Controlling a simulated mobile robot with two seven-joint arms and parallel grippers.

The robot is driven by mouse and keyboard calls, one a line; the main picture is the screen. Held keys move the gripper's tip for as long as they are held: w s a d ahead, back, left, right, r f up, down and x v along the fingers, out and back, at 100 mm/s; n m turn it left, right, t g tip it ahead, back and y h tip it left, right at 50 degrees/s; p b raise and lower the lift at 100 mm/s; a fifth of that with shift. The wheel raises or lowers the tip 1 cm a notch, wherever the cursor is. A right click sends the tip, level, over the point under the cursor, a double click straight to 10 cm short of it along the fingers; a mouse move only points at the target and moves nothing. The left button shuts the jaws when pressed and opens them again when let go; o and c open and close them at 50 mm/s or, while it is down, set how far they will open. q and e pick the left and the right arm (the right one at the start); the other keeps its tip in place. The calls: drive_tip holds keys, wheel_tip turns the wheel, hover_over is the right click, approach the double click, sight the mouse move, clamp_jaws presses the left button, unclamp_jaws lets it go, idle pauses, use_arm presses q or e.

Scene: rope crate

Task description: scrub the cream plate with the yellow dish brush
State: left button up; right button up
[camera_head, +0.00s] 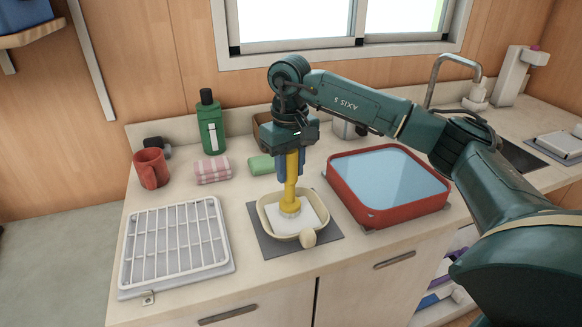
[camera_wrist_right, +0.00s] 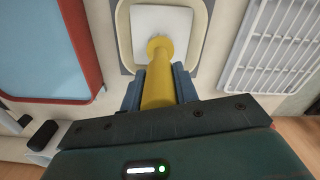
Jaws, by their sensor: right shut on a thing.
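The yellow dish brush (camera_head: 291,180) stands upright in my right gripper (camera_head: 289,170), which is shut on its handle. In the right wrist view the brush (camera_wrist_right: 158,75) runs up between the two blue fingers of the gripper (camera_wrist_right: 160,88). The brush head is down over the cream plate (camera_head: 268,222), at or just above its pale square middle; I cannot tell whether it touches. The plate is square with a raised rim and a round knob at the front. It also shows in the right wrist view (camera_wrist_right: 125,40). My left gripper is not in view.
A red basin of water (camera_head: 375,216) is right of the plate's dark mat (camera_head: 325,240). A white drying rack (camera_head: 125,270) is at the left. Behind are a red mug (camera_head: 151,169), striped cloth (camera_head: 212,171), green sponge (camera_head: 261,165) and green bottle (camera_head: 211,130).

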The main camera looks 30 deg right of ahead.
drive_tip(key=shift+s+a+f, duration=0.1)
drive_tip(key=shift+s+a, duration=0.1)
drive_tip(key=shift+s, duration=0.55)
drive_tip(key=shift+s+a+f, duration=0.1)
drive_tip(key=shift+s+a, duration=0.05)
drive_tip(key=shift+s, duration=0.6)
drive_tip(key=shift+w+r, duration=0.1)
drive_tip(key=shift+r, duration=0.1)
drive_tip(key=shift+w+d, duration=0.2)
drive_tip(key=shift+w, duration=0.55)
drive_tip(key=shift+w+d, duration=0.15)
drive_tip(key=shift+w, duration=0.55)
drive_tip(key=shift+s, duration=0.15)
drive_tip(key=shift+s+a+f+b, duration=0.1)
drive_tip(key=shift+s+a+b, duration=0.1)
drive_tip(key=shift+s, duration=0.5)
drive_tip(key=shift+s+a+b, duration=0.1)
drive_tip(key=shift+s+a, duration=0.05)
drive_tip(key=shift+s, duration=0.55)
